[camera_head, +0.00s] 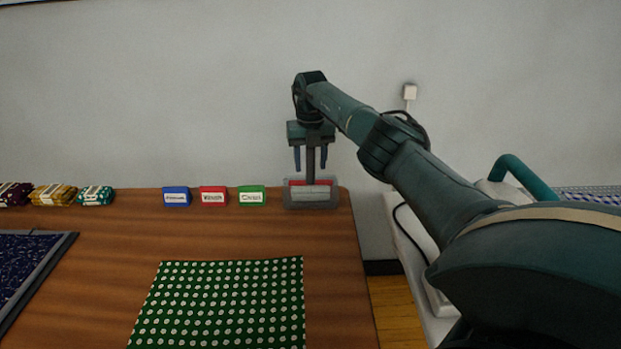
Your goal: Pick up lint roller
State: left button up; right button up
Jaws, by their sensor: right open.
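What appears to be the lint roller (310,162) stands upright at the back right of the wooden table (210,228). Its dark handle points up, and a pale cylinder with red behind it shows at the bottom, in a grey holder (330,200). My right gripper (310,168) points straight down from above. Its two bluish fingers are open, one on each side of the dark handle, with gaps showing between. Exactly how the roller sits in the holder is too small to tell. My left gripper is out of view.
Blue (176,197), red (213,197) and green (251,196) labelled blocks stand left of the holder. Folded fabric bundles (53,194) lie at the back left. A green dotted cloth (222,305) lies in front. A dark tray (30,275) is at left. The wall is close behind.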

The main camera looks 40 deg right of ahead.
jog(key=shift+f, duration=0.15)
jog(key=shift+c, duration=0.2)
grip_shut()
dwell(0.3)
